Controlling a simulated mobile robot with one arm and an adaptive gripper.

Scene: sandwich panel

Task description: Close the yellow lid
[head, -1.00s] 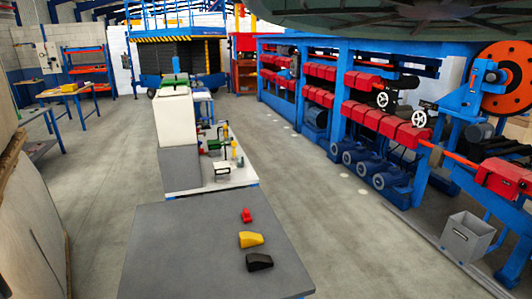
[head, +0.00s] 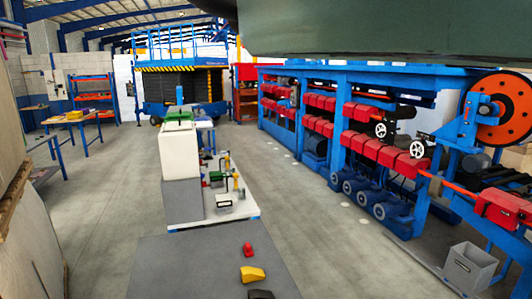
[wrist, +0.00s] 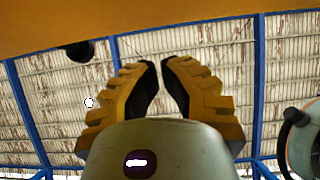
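No part in the head view is clearly a yellow lid. A wedge-shaped yellow piece (head: 252,274) lies on the grey tabletop (head: 190,268) low in the picture. In the wrist view a plain yellow-orange surface (wrist: 150,25) crosses the top; I cannot tell what it belongs to. My gripper (wrist: 160,62), with stepped yellow fingers and black inner pads, points up toward the roof. Its fingers have a narrow gap between them and nothing is held. My gripper does not show in the head view.
A small red piece (head: 248,250) and a cut-off black piece (head: 261,294) lie near the yellow piece. Behind stands a white and grey box (head: 180,160). A blue rack with red units (head: 370,150) lines the right. Grey floor between is clear.

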